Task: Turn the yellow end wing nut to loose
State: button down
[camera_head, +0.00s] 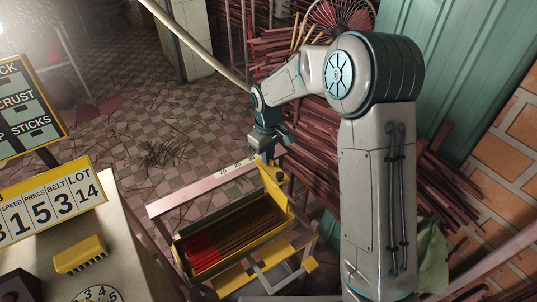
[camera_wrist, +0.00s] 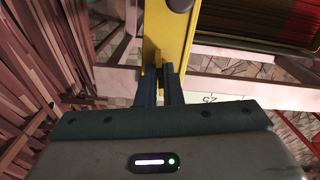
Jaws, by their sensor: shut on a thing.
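The yellow end plate (camera_head: 274,188) stands upright at the right end of a long tray. It also shows in the wrist view (camera_wrist: 172,38), running up from my fingertips. My gripper (camera_head: 268,158) points down at the top of this plate. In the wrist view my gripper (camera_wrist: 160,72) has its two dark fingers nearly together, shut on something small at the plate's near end. The wing nut is not clearly seen; the fingers hide what they hold. A dark round knob (camera_head: 281,176) sits on the plate apart from the fingers, also at the wrist view's top edge (camera_wrist: 180,4).
The tray (camera_head: 186,258) holds red and brown sticks. A pink rail (camera_head: 200,187) with a scale strip runs behind it. Bundled sticks (camera_head: 310,130) stand close on the right. A console with a number sign (camera_head: 50,212) stands at left. The tiled floor behind is mostly open.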

jog(key=n, duration=0.3)
jog(key=n+p, duration=0.1)
jog(key=n, duration=0.1)
jog(key=shift+w+r+n, duration=0.2)
jog(key=shift+r+n, duration=0.05)
jog(key=shift+n, duration=0.05)
jog(key=shift+a+n+p, duration=0.1)
jog(key=shift+n+p, duration=0.35)
jog(key=shift+n, duration=1.55)
jog(key=c, duration=1.6)
grip_release()
jog(key=shift+f, duration=0.15)
jog(key=shift+s, duration=0.1)
notch_tip(320, 180, up, 14)
jog(key=shift+f+b, duration=0.1)
jog(key=shift+b, duration=0.35)
